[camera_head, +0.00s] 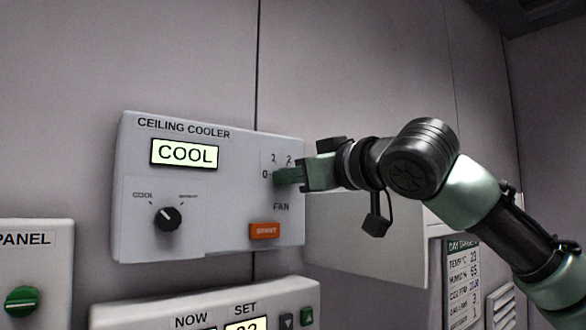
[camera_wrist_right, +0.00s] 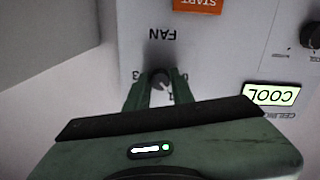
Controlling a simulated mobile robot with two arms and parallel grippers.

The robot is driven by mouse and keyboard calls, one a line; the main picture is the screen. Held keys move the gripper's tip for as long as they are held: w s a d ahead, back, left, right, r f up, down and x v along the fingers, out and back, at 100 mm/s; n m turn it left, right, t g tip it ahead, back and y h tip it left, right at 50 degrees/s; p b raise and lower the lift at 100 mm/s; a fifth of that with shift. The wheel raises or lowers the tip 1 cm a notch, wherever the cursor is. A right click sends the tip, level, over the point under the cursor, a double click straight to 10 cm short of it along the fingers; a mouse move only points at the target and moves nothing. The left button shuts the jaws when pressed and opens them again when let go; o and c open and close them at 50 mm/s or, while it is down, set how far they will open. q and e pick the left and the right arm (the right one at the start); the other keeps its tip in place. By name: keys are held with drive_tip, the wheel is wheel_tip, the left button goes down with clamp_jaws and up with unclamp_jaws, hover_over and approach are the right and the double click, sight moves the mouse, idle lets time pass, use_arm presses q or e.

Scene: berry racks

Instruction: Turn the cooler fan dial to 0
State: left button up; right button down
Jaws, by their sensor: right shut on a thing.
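The ceiling cooler panel (camera_head: 240,190) is a pale box on the wall, and its display reads COOL. My right gripper (camera_head: 282,177) reaches it from the right and is shut on the fan dial, at the scale marked 0, 1 and 2. The fingers hide the dial in the head view. My left gripper is not in view.
A black mode dial (camera_head: 167,219) is at the panel's lower left. An orange START button (camera_head: 265,231) lies just below the fan dial. A panel with NOW and SET displays (camera_head: 205,306) is below, and another panel with a green knob (camera_head: 22,301) is at left.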

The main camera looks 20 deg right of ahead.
drive_tip(key=shift+d+r+n+p, duration=0.1)
drive_tip(key=shift+n+p, duration=3.35)
drive_tip(key=shift+n, duration=1.25)
drive_tip(key=c, duration=1.2)
unclamp_jaws()
drive_tip(key=shift+s, duration=0.1)
